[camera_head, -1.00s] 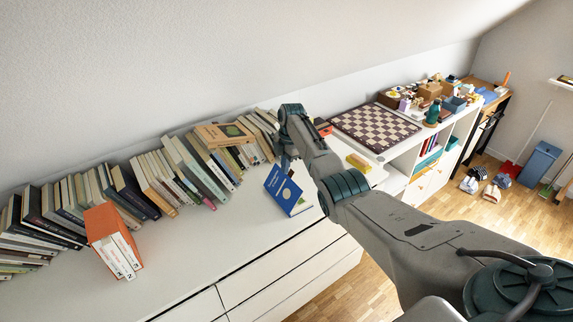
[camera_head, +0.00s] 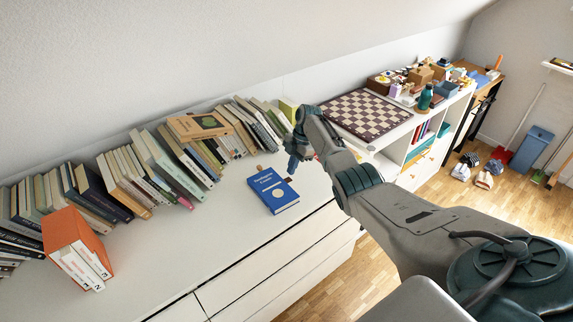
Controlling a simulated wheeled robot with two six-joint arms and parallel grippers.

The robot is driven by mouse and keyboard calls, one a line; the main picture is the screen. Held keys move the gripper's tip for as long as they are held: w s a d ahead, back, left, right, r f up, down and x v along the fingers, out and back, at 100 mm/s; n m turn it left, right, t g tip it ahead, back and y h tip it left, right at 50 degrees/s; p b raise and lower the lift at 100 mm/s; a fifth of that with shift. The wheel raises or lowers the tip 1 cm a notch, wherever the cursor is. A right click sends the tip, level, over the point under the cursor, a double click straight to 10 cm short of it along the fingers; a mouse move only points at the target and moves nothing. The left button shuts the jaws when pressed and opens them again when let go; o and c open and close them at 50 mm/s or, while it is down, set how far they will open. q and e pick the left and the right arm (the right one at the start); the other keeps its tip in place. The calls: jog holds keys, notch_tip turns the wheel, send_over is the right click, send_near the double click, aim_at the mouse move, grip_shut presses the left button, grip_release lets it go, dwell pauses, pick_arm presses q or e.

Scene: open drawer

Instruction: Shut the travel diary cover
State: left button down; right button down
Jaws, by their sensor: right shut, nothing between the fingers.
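The travel diary (camera_head: 272,191) is a blue book with white lettering and a pale round mark on its front. It lies flat on the white dresser top with its cover down over the pages. My right gripper (camera_head: 291,172) is shut and empty, just beyond the diary's right upper corner and pointing down. Whether its tip touches the diary or the dresser top I cannot tell. My left gripper is not in view.
A long row of leaning books (camera_head: 150,165) stands along the wall behind the diary. An orange book box (camera_head: 72,240) stands at the left. A chessboard (camera_head: 365,114) lies at the right. The dresser top (camera_head: 190,245) in front of the diary is clear.

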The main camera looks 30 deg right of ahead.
jog(key=f+b, duration=0.1)
jog(key=f+y+b, duration=0.1)
jog(key=b, duration=0.1)
jog(key=shift+s+d+y, duration=0.15)
jog(key=shift+d+y, duration=0.05)
jog(key=shift+y, duration=0.1)
jog(key=shift+f+b, duration=0.2)
jog(key=shift+b, duration=0.3)
jog(key=shift+d+f, duration=0.1)
jog(key=shift+y+b, duration=0.4)
jog(key=shift+b, duration=0.15)
jog(key=shift+f, duration=0.1)
